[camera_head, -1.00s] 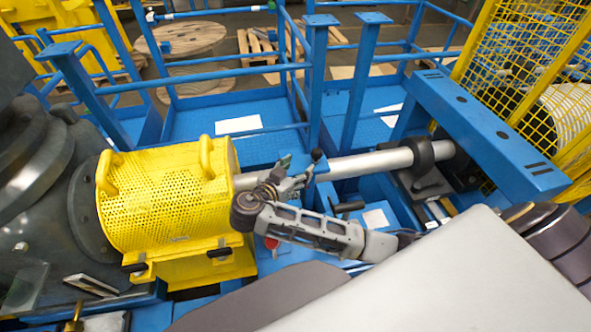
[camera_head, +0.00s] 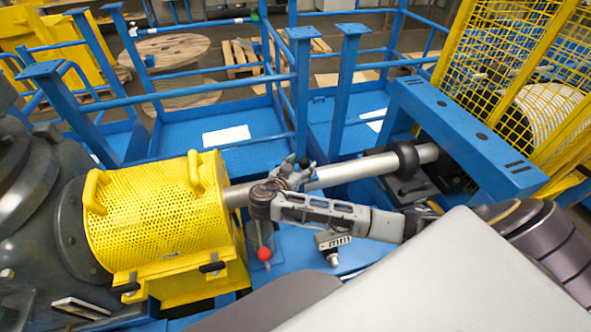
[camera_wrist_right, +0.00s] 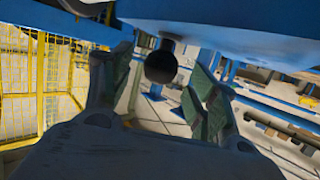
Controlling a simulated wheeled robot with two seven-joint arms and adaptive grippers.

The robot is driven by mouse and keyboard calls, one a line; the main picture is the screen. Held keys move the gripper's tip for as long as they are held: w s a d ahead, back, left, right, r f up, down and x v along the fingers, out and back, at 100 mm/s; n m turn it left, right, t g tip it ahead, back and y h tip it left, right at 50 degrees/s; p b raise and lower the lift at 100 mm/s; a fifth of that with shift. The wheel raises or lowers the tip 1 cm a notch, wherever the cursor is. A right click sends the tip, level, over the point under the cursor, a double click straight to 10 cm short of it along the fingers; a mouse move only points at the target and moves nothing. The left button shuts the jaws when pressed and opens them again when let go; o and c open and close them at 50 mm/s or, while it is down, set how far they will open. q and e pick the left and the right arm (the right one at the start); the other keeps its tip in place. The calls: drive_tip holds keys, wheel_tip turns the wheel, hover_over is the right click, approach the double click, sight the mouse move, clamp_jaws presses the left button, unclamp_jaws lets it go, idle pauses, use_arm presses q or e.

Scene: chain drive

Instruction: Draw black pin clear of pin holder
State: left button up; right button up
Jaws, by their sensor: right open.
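The black pin shows in the head view as a dark round knob (camera_head: 304,162) beside the grey shaft. My right gripper (camera_head: 296,170) is at this knob, with its fingers apart. In the right wrist view a dark round end (camera_wrist_right: 160,67), which looks like the pin's knob, lies between and beyond the open fingertips (camera_wrist_right: 162,85). I see clear space between it and each finger, so the pin is not gripped. The pin holder is hidden behind my gripper in the head view, and I cannot tell how deep the pin sits. My left gripper is not in view.
The grey shaft (camera_head: 355,170) runs from the yellow perforated guard (camera_head: 160,210) to a black bearing (camera_head: 407,160). A lever with a red knob (camera_head: 264,253) stands below my right wrist. A blue beam (camera_head: 465,130) and yellow mesh fence (camera_head: 520,70) bound the right side.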

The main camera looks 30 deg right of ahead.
drive_tip(key=shift+x, duration=1.6)
drive_tip(key=c, duration=1.2)
drive_tip(key=shift+r+p, duration=0.2)
drive_tip(key=shift+p, duration=0.15)
drive_tip(key=shift+r+p, duration=2.4)
drive_tip(key=shift+r, duration=1.35)
drive_tip(key=shift+r, duration=0.35)
drive_tip(key=shift+r, duration=2.2)
drive_tip(key=shift+r, duration=0.1)
